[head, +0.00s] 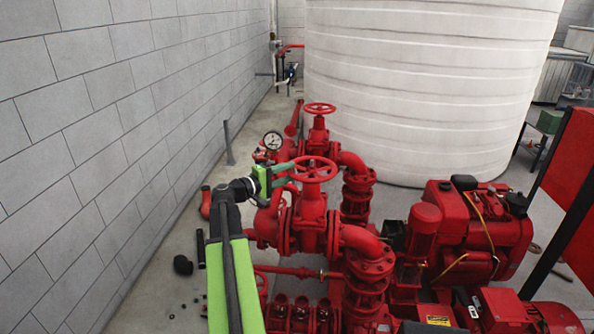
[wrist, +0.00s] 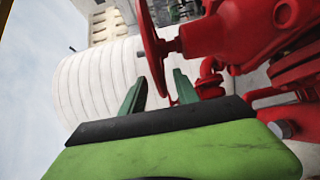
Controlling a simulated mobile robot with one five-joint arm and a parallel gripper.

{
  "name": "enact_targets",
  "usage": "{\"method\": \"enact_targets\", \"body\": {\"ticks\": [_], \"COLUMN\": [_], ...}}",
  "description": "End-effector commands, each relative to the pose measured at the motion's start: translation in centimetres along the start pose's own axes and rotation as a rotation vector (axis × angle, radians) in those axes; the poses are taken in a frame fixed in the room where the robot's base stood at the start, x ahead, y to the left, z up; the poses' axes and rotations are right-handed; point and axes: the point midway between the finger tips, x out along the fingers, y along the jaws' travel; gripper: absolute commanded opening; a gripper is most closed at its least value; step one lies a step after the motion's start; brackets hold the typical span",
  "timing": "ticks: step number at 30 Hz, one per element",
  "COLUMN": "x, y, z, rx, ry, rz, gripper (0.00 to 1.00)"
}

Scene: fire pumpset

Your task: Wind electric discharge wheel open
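A red handwheel (head: 314,169) tops the nearer upright valve (head: 311,215) in the head view. In the wrist view this wheel (wrist: 151,45) shows nearly edge-on, with its stem running to the red valve body (wrist: 226,32). A second red handwheel (head: 319,108) stands on a valve farther back. No label shows which one is the electric discharge wheel. My gripper (head: 288,174) is at the left side of the nearer wheel. In the wrist view its green fingers (wrist: 159,92) are apart, with the wheel's rim end appearing between them. I cannot tell whether they touch it.
A block wall (head: 90,150) runs along the left. A large white tank (head: 420,80) stands behind the valves. A pressure gauge (head: 272,140) is just beyond my gripper. A red engine (head: 480,225) and pipework fill the right. Small dark parts lie on the floor at lower left.

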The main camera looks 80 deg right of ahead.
Motion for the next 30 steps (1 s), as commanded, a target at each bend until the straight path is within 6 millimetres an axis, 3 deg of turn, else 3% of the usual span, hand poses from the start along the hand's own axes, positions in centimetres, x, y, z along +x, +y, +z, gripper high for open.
{"method": "enact_targets", "body": {"ticks": [3, 6, 17, 26, 30], "x": [2.4, 3.5, 4.3, 4.3, 4.3], "y": [0.0, 0.0, 0.0, 0.0, 0.0], "z": [-0.1, 0.0, 0.1, 0.1, 0.1], "rx": [0.0, 0.0, 0.0, 0.0, -0.001], "ry": [-0.002, -0.002, -0.001, -0.001, -0.002], "rz": [0.0, 0.0, 0.0, 0.0, 0.001], "gripper": [0.37, 0.37, 0.37, 0.0, 0.0]}}
